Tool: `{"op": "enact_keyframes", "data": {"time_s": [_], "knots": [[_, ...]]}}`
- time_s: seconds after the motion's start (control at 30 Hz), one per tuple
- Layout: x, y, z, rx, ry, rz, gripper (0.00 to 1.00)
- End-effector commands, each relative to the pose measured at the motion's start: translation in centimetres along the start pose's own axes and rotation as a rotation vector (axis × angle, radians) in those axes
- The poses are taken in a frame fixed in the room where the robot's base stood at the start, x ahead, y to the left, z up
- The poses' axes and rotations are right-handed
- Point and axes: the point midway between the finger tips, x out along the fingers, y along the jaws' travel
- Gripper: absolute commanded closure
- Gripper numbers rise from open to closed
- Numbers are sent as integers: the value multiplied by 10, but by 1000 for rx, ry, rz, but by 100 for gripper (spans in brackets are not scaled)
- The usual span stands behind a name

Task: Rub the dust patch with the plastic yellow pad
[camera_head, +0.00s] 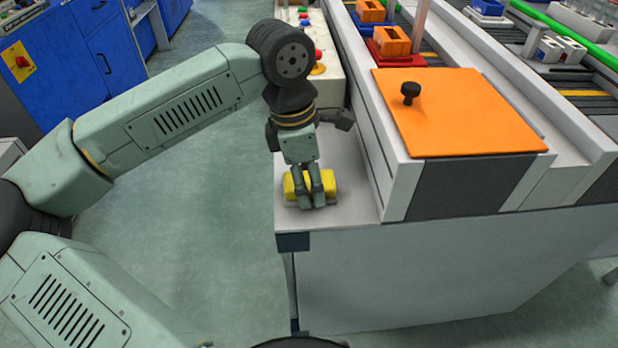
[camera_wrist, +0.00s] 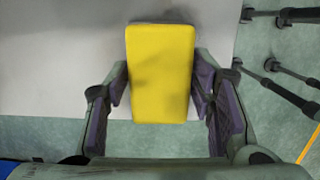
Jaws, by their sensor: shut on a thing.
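The yellow pad (camera_head: 290,187) is on or just above the light-grey ledge near its front left corner. My gripper (camera_head: 312,202) points down and is shut on the pad. In the wrist view the pad (camera_wrist: 160,60) sits between the two fingers (camera_wrist: 160,90), with its far end sticking out past them over the pale surface. I cannot tell whether the pad's underside touches the ledge. I cannot make out a dust patch in either view; it may be under the pad or my gripper.
The ledge (camera_head: 345,190) ends at a front edge and a left edge above the green floor. A conveyor with an orange cover (camera_head: 450,115) and black knob rises close on the right. A control box with red buttons (camera_head: 318,58) stands behind my gripper.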

Motion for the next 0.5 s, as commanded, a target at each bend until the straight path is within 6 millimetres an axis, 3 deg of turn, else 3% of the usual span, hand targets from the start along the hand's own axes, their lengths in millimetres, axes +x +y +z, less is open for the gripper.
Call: {"op": "enact_keyframes", "data": {"time_s": [0.23,0.5], "knots": [[1,0,7,2,1,0,73],[4,0,31,2,0,1,73]]}}
